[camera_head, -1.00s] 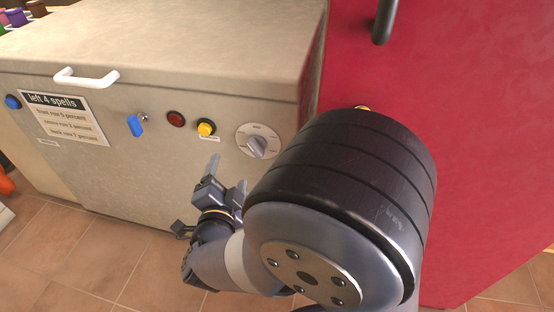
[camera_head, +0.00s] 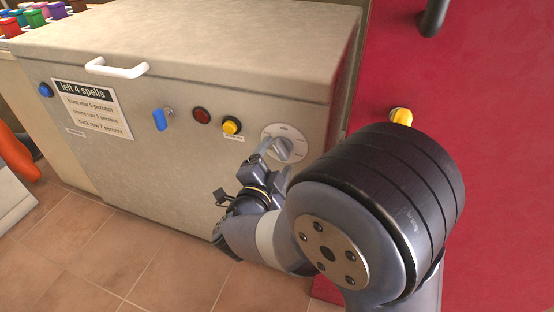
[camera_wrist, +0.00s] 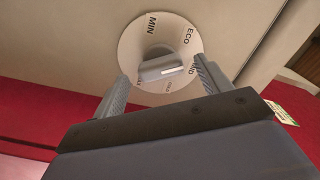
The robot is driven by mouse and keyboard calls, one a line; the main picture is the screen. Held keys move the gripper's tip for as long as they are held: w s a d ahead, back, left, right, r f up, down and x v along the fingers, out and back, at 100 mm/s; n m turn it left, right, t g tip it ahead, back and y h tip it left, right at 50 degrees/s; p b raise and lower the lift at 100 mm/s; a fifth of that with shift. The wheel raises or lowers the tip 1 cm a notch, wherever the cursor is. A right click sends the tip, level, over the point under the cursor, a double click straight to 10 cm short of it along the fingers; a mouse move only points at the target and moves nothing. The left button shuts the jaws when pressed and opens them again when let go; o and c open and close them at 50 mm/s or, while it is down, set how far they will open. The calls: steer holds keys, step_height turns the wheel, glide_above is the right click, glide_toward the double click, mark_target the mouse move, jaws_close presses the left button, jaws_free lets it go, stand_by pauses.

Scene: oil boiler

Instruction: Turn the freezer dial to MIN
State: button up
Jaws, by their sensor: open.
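The freezer dial is a round white plate with a grey knob (camera_wrist: 163,67) on the freezer's front panel. In the wrist view the plate shows MIN at its upper left and ECO at its upper right; other labels are partly hidden. The knob's white mark is on its right part, pointing to the right. In the head view the dial (camera_head: 291,138) is at the right end of the panel. My gripper (camera_wrist: 160,82) is open, its two fingers on either side of the knob's lower part. Whether they touch the knob cannot be told.
The freezer (camera_head: 170,60) has a white lid handle (camera_head: 117,68). A yellow button (camera_head: 231,125), a red button (camera_head: 201,115) and a blue key tag (camera_head: 160,119) lie left of the dial. A red surface (camera_head: 500,130) stands close on the right.

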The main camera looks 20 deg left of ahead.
steer(key=shift+w, duration=0.65)
steer(key=shift+c, duration=0.5)
steer(key=shift+d, duration=0.1)
steer(key=c, duration=0.9)
